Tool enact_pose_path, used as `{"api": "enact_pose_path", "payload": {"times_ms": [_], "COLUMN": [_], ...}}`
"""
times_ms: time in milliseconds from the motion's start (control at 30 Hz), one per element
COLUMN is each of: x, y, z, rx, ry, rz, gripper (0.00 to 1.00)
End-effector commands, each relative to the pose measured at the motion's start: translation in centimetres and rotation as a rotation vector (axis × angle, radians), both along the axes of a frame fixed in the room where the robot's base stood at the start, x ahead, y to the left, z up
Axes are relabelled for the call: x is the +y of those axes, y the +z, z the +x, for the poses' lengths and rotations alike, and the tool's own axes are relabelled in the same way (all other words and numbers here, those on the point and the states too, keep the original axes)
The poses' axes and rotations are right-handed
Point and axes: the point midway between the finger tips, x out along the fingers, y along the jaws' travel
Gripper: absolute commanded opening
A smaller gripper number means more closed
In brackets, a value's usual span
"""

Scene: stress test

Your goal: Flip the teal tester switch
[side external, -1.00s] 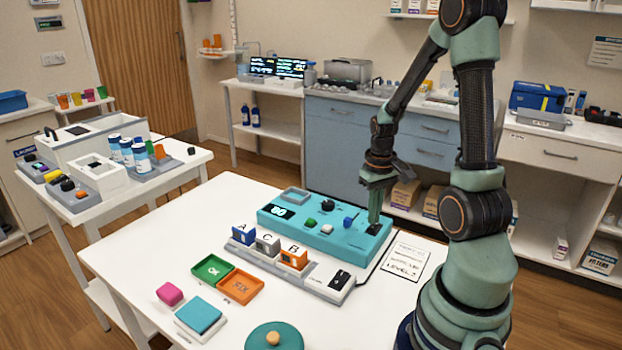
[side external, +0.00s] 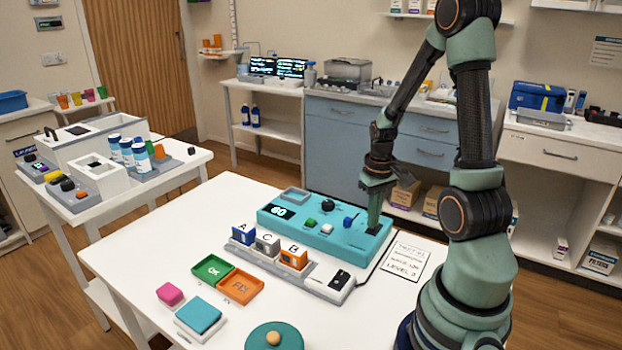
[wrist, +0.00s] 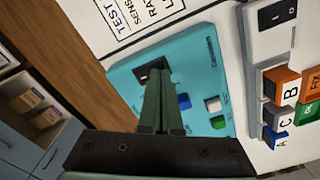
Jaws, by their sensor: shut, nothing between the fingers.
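The teal tester (side external: 345,243) lies on the white table, with a display at its left end and several small knobs on top. It also shows in the wrist view (wrist: 196,66). Its black switch (wrist: 150,68) sits near one end, at the tips of my gripper (wrist: 154,80). My gripper (side external: 374,226) is shut and empty, pointing down onto the right end of the tester. The fingers cover part of the switch, so I cannot tell which way it is set or whether they touch it.
A grey rack with lettered blocks A, C and B (side external: 267,243) stands in front of the tester. A white box with a black switch (side external: 340,279) is at the rack's right end. Green (side external: 212,268) and orange (side external: 240,286) trays lie nearer. A printed card (side external: 405,257) lies right of the tester.

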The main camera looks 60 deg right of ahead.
Motion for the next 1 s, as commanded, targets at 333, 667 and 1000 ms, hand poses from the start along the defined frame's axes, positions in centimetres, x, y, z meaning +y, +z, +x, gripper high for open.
{"api": "enact_pose_path", "payload": {"times_ms": [333, 667, 1000], "x": [0.0, 0.0, 0.0], "y": [-0.5, -0.7, 1.6], "z": [0.0, 0.0, 0.0], "rx": [0.002, 0.000, -0.002], "ry": [0.000, 0.000, 0.000], "rz": [0.001, 0.000, -0.001], "gripper": [0.00, 0.00, 0.00]}}
